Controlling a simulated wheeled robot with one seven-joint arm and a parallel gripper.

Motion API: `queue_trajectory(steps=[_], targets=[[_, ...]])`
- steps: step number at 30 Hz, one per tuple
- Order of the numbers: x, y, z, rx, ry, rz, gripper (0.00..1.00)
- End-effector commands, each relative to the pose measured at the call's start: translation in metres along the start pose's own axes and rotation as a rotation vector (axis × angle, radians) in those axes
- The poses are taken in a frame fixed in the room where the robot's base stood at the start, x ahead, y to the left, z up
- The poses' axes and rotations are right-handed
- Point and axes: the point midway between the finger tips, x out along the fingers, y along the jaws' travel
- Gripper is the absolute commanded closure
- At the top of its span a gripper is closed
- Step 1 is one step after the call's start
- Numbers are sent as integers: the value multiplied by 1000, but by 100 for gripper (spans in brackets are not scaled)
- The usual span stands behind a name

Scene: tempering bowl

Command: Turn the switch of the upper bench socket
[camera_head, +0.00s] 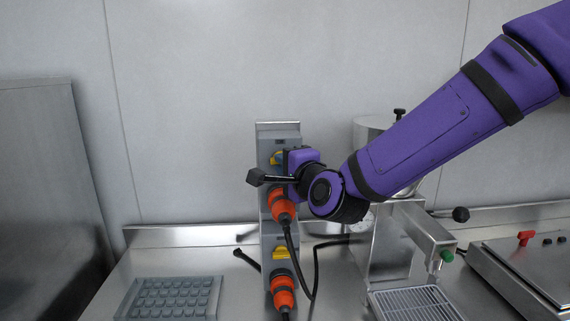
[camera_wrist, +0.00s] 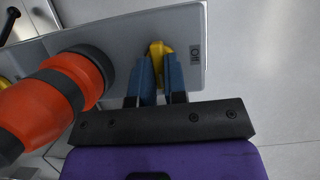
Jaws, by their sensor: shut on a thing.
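The upper bench socket is the upper part of a grey upright panel (camera_head: 264,190). Its yellow switch (camera_head: 276,158) shows beside my gripper in the head view. My gripper (camera_wrist: 159,72) is shut on the switch. An orange plug (camera_head: 283,206) is in the upper socket, just below the switch. It looms large at the left of the wrist view (camera_wrist: 50,95). My gripper's tips are partly hidden in the head view.
A lower socket has its own yellow switch (camera_head: 281,253) and orange plug (camera_head: 283,291). Black cables hang from the plugs. A steel machine (camera_head: 393,245) stands close on the right, behind my arm. A grey mould tray (camera_head: 170,298) lies at the lower left.

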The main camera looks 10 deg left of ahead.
Motion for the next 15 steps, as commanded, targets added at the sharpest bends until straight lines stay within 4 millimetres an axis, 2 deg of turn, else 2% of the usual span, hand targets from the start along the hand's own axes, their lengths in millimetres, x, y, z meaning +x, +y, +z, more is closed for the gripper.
queue_trajectory(steps=[8,15], targets=[[0,-2,0,-84,0,31,100],[0,-4,1,-254,0,102,100]])
